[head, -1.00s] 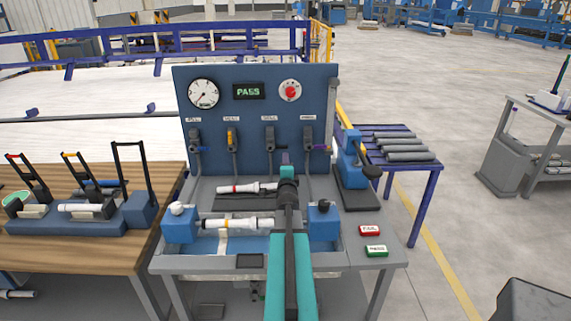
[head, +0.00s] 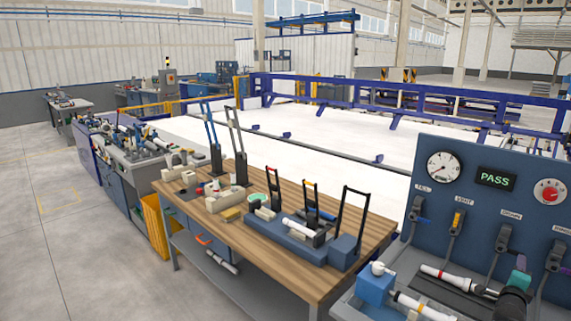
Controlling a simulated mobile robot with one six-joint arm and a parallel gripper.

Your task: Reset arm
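Part of my dark and teal arm end (head: 515,287) shows at the lower right edge, in front of the blue test bench panel (head: 490,195). The fingers cannot be made out, so I cannot tell whether my gripper is open or shut. The rest of the arm is outside the frame.
The panel's display (head: 495,179) reads PASS. A wooden table (head: 333,275) with a blue clamp fixture (head: 285,238) and upright levers stands left of the bench. A yellow bin (head: 157,219) is beside it. Open grey floor (head: 85,240) lies at the left.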

